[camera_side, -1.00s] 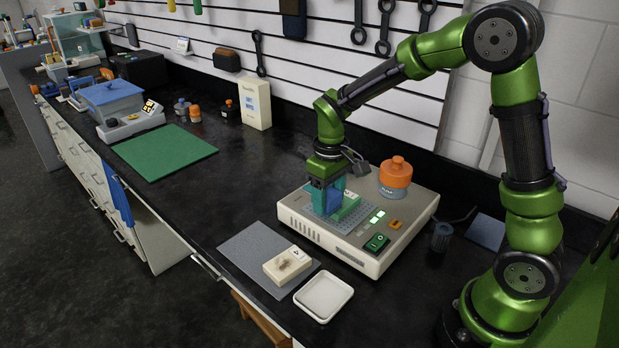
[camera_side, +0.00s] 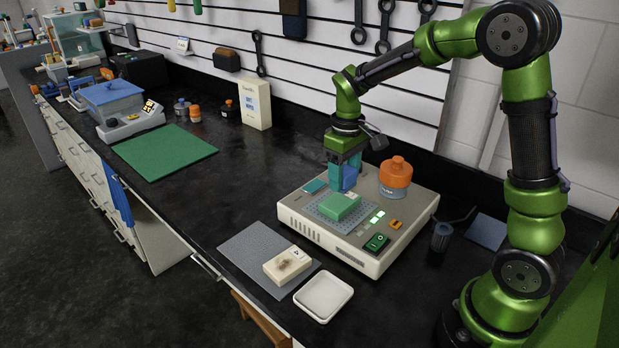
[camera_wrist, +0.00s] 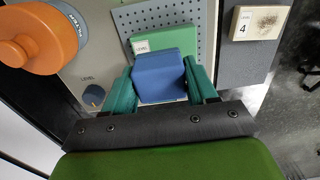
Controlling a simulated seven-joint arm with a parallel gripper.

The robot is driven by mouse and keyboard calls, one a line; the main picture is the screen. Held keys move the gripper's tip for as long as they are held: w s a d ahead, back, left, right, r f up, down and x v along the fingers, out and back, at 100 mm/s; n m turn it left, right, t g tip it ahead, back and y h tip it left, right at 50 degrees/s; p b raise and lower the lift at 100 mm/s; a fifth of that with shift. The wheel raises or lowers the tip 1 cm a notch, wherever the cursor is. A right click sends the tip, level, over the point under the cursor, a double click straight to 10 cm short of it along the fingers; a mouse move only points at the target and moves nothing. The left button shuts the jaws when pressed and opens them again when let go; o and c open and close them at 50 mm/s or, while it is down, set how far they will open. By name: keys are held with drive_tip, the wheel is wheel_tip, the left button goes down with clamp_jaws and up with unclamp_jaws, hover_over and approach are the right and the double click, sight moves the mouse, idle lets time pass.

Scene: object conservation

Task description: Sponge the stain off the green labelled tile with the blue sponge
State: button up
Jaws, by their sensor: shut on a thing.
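The green labelled tile (camera_side: 339,206) lies on the perforated plate (camera_wrist: 127,18) on top of a cream machine. In the wrist view the green tile (camera_wrist: 165,37) shows a white label; no stain shows on its visible surface, though the sponge hides part of it. My gripper (camera_side: 345,174) is shut on the blue sponge (camera_wrist: 160,77), between its teal fingers. In the side view the sponge (camera_side: 350,180) is raised above the machine, behind the tile and apart from it.
A cream tile with a brown stain (camera_side: 287,265), numbered 4, lies on a grey mat (camera_side: 248,244). An empty white tray (camera_side: 323,297) stands beside it. An orange-lidded jar (camera_side: 396,173) stands on the machine (camera_side: 345,239), close to my gripper. A green mat (camera_side: 165,152) lies farther left.

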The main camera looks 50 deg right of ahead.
drive_tip(key=shift+r, duration=2.4)
